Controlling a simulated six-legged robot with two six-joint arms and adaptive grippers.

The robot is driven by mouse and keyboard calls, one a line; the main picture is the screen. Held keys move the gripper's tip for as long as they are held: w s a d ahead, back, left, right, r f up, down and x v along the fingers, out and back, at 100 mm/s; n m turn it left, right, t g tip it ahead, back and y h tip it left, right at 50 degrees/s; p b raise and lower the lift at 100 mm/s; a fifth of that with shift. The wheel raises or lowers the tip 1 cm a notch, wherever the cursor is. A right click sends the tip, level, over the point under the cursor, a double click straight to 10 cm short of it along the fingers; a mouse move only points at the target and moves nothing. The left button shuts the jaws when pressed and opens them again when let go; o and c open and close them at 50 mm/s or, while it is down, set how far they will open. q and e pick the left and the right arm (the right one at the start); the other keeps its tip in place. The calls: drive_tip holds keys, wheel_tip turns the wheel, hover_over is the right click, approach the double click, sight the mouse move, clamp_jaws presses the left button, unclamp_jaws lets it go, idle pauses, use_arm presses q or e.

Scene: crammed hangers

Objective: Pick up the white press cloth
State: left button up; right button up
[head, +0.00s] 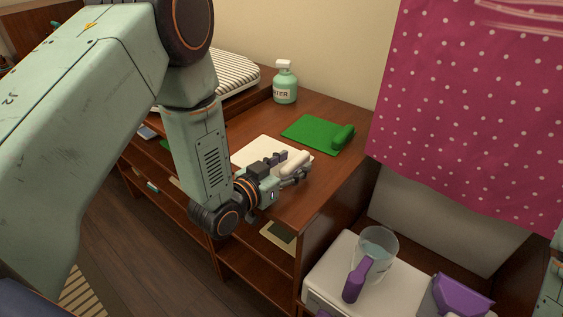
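The white press cloth (258,147) lies flat on the brown wooden counter, with a thick rolled part (295,161) at its right end. My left gripper (293,167) is down at this rolled part, its fingers spread to either side of it. I cannot tell whether they press on the roll. The gripper and my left arm hide the front left of the cloth. My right gripper is out of view; only a bit of my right arm shows at the right edge.
A green cloth (312,133) with a rolled end lies behind the white one. A green water bottle (285,83) and a striped ironing board (234,72) stand farther back. A clear jug (376,249) with a purple handle stands lower right, below a pink dotted cloth (470,110).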

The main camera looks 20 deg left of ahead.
use_arm(q)
clamp_jaws()
idle(0.3)
drive_tip(key=shift+r, duration=0.1)
